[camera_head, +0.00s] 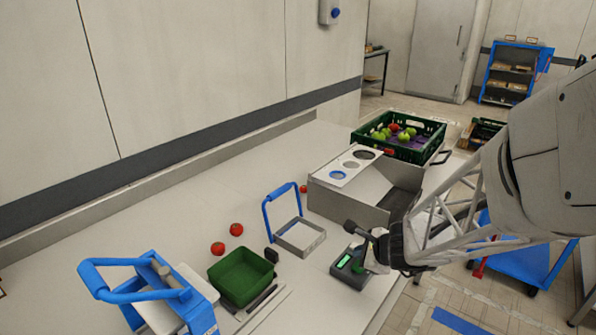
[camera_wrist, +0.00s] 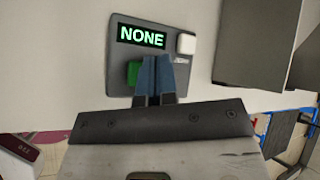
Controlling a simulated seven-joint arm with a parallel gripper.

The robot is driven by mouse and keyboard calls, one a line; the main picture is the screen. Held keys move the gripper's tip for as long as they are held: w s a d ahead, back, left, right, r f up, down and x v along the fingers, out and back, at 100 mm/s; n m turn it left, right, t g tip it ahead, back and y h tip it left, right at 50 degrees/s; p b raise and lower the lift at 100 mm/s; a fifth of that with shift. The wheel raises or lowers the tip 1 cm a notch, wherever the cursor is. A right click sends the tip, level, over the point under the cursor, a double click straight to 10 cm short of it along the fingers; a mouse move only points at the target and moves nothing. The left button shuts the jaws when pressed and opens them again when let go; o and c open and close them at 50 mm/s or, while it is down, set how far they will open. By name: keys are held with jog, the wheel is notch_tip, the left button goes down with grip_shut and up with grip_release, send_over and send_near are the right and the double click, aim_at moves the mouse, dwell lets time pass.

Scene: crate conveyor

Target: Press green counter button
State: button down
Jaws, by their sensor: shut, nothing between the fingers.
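The counter box (camera_wrist: 119,60) is a grey unit on the worktop with a lit display (camera_wrist: 142,36) reading "NONE". Its green button (camera_wrist: 133,73) is below the display, and a white button (camera_wrist: 186,44) is at its upper right. My gripper (camera_wrist: 157,66) is shut and empty, its blue-grey fingertips over the box just right of the green button, partly covering it. I cannot tell whether they touch it. In the head view the counter box (camera_head: 340,268) stands near the worktop's front edge, with my gripper above it, partly hiding it.
A grey metal housing (camera_head: 335,204) with round openings stands behind the box. A blue-handled tray (camera_head: 302,248), red tomatoes (camera_head: 218,248), a green bin (camera_head: 216,284) and a blue-handled device (camera_head: 197,310) lie to the left. A green crate (camera_head: 432,136) holds produce at the back.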

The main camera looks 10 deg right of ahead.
jog(key=shift+f, duration=0.95)
dwell(1.2)
jog(key=shift+r, duration=0.1)
dwell(0.3)
jog(key=shift+r, duration=0.85)
jog(key=shift+r, duration=2.5)
